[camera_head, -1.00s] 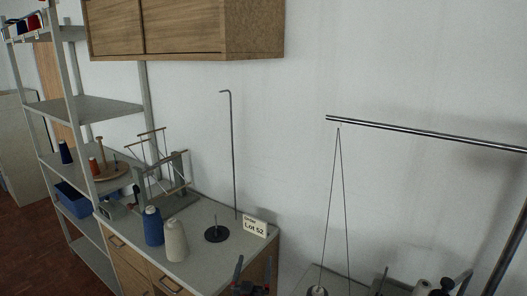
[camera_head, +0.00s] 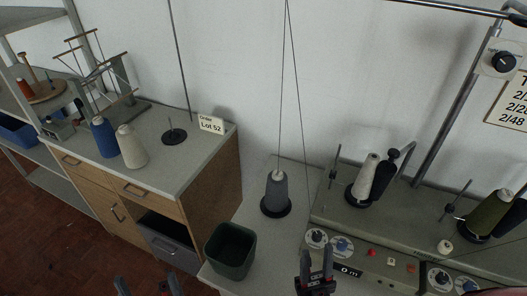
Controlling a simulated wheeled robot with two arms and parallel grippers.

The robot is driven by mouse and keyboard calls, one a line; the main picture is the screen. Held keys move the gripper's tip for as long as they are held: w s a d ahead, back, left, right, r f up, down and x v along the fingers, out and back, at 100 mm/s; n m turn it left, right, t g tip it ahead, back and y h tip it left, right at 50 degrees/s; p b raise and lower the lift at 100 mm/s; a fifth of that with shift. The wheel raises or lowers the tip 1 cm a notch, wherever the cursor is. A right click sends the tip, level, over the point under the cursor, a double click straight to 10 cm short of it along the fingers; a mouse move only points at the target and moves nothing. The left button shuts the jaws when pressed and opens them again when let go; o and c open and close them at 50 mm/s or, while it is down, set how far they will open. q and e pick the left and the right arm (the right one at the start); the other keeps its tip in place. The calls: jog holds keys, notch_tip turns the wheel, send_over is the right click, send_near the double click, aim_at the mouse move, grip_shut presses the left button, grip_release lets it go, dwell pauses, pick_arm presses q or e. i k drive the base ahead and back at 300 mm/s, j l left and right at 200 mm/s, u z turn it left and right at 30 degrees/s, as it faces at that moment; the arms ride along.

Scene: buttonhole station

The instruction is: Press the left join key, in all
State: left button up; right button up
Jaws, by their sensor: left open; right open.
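The left machine (camera_head: 325,212) stands on the grey table, with a low front panel. No key has a readable label, so I cannot tell which is the left join key. My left gripper (camera_head: 148,284) is open and empty at the bottom edge, over the floor, mostly cut off.
A dark green bin (camera_head: 229,251) and a grey yarn cone (camera_head: 276,191) stand left of the machine. White, black and olive cones (camera_head: 488,215) stand on the machines. A second dial panel (camera_head: 452,279) is at lower right. A cabinet (camera_head: 190,158) holds cones and an order card.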

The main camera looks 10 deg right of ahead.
aim_at(411, 268)
jog(key=k+l+z, duration=0.1)
jog(key=z, duration=1.05)
